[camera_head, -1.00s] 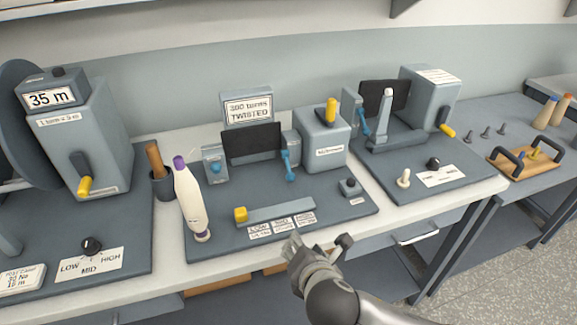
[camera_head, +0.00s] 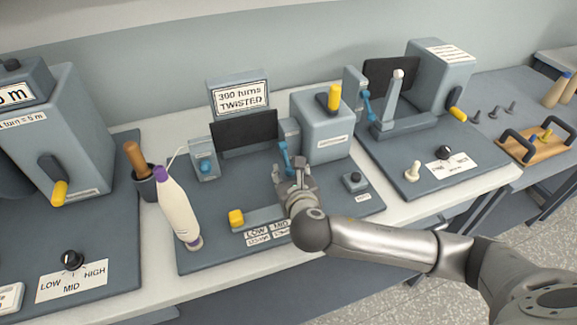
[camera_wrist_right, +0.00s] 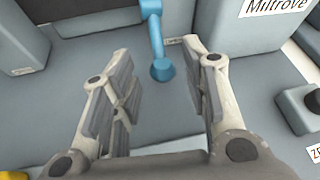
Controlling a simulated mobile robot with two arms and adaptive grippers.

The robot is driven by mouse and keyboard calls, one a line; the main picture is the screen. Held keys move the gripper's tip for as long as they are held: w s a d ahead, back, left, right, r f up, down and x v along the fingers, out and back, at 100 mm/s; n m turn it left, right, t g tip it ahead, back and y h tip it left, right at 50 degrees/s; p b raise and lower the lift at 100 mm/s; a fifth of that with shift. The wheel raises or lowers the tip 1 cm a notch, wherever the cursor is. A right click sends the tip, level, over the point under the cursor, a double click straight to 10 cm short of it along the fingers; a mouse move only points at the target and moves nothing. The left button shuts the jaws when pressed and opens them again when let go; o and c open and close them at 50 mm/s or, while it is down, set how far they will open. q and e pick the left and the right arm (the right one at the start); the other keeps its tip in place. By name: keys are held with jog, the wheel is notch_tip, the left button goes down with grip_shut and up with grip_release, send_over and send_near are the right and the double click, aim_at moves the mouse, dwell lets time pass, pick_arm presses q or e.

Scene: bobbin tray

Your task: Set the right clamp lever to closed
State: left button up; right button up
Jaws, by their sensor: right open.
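The right clamp lever (camera_head: 284,156) is a blue arm with a rounded end, hanging down from the grey right clamp block (camera_head: 289,130) of the middle station. In the right wrist view the lever (camera_wrist_right: 156,38) hangs down, its round end just beyond and between my fingertips. My right gripper (camera_head: 293,182) is open and empty, in front of the lever; it also shows in the right wrist view (camera_wrist_right: 156,75). I see no contact between the fingers and the lever. The left clamp block (camera_head: 205,164) carries a blue part. My left gripper is not in view.
A grey box with a yellow handle (camera_head: 334,97) stands right of the lever. A black screen (camera_head: 244,131) is to its left. A yellow-ended slide bar (camera_head: 237,217), a white bobbin (camera_head: 178,208) and a small knob box (camera_head: 354,182) are nearby.

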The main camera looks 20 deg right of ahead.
aim_at(289, 168)
jog(key=x, duration=0.2)
jog(key=shift+w+f, duration=0.1)
jog(key=shift+w, duration=0.3)
jog(key=shift+w+f, duration=0.1)
jog(key=shift+w, duration=0.05)
jog(key=shift+w+d+f, duration=0.1)
jog(key=shift+w, duration=0.1)
jog(key=c, duration=0.4)
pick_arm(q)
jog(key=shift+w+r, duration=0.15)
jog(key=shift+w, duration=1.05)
pick_arm(e)
grip_shut()
